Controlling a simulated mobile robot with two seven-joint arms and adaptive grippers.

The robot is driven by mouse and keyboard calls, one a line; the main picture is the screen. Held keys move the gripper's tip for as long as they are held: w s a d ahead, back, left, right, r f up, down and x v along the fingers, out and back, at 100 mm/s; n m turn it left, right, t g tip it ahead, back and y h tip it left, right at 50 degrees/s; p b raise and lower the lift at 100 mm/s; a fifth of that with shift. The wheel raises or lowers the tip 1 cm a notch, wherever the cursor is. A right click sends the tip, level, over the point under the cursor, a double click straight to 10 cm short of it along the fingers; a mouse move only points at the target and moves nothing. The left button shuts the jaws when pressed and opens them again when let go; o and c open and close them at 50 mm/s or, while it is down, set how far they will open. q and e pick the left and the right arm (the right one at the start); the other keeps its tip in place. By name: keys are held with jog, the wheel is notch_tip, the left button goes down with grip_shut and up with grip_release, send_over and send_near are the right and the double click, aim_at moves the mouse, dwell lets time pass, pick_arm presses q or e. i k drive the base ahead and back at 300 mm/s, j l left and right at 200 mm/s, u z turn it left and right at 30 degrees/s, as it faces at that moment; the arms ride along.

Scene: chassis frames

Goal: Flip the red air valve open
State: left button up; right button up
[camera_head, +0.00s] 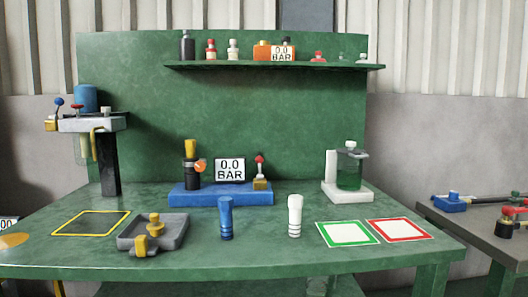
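A valve with a red knob (259,160) on a short stem stands on a brass block (262,184) at the right end of a blue base (225,196). The red knob points up. A gauge display (230,170) reading "0.0 BAR" sits beside it on the same base. A black and yellow fitting with an orange dial (200,166) stands on the base's left end. Another red-topped part (319,57) is on the shelf, and a red-handled piece (509,212) lies on the right side table. Neither of my grippers is in view.
The green bench (300,262) holds a grey tray (172,238) with brass parts, a blue cylinder (226,218), a white cylinder (295,215) and a green liquid container (349,172). Green (347,243) and red (401,239) framed pads lie at right. A shelf (270,66) overhangs the back.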

aim_at(259, 160)
jog(key=i+l, duration=0.15)
jog(key=i, duration=0.25)
jog(key=i+l, duration=0.15)
jog(key=i, duration=0.25)
